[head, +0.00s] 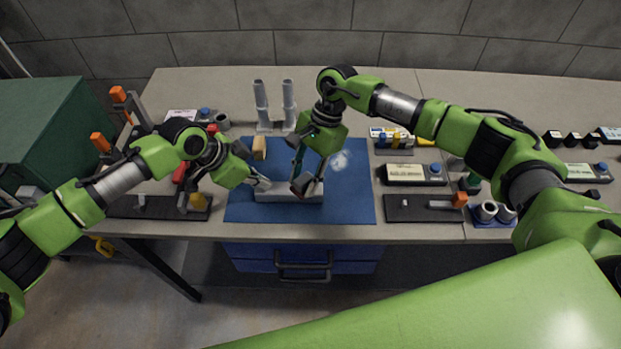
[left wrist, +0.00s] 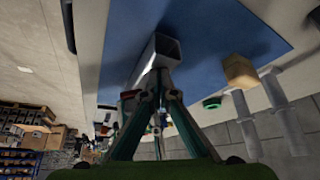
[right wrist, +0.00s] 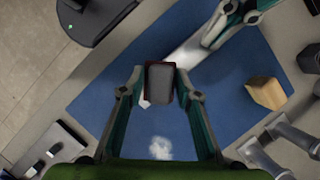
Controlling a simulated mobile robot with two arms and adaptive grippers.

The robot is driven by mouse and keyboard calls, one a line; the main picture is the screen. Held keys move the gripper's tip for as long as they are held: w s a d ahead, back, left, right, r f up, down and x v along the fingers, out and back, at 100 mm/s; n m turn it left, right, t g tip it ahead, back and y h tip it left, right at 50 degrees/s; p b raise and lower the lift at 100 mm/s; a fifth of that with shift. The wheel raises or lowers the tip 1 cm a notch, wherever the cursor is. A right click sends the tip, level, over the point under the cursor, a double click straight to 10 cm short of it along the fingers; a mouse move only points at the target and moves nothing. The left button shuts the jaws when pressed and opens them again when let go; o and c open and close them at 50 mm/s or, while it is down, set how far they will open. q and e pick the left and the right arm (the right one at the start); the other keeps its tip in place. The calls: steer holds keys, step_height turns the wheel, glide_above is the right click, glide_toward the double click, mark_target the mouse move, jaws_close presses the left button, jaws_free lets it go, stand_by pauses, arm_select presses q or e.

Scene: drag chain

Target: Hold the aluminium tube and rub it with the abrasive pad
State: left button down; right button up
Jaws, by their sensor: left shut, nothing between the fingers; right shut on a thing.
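The aluminium tube (head: 285,195), pale with a square open end in the left wrist view (left wrist: 163,47), lies along the blue mat. My left gripper (head: 263,183) has its fingertips closed together at the tube's left end, with nothing seen between them; whether they touch the tube is unclear. My right gripper (head: 302,178) points down over the tube's right part, shut on the abrasive pad (right wrist: 172,84), a dark grey block with a reddish edge. The pad is over or against the tube; contact cannot be told. The pad partly hides the tube in the right wrist view.
The blue mat (head: 350,205) has free room at its right, with a whitish smudge (head: 340,160). A tan block (head: 259,147) lies behind the tube. Two grey posts (head: 262,105) stand farther back. Dark fixtures (head: 425,208) flank the mat.

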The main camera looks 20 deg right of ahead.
mark_target(319, 189)
arm_select(q)
steer(key=shift+s+f, duration=0.1)
arm_select(e)
steer(key=shift+s+f, duration=0.1)
arm_select(q)
steer(key=shift+a, duration=0.15)
arm_select(e)
steer(key=shift+s+d, duration=0.15)
steer(key=shift+d, duration=0.45)
steer(key=shift+s+d, duration=0.2)
steer(key=shift+d, duration=0.45)
steer(key=shift+s+d, duration=0.15)
steer(key=shift+d, duration=0.45)
steer(key=shift+r, duration=0.2)
steer(key=shift+r, duration=2.35)
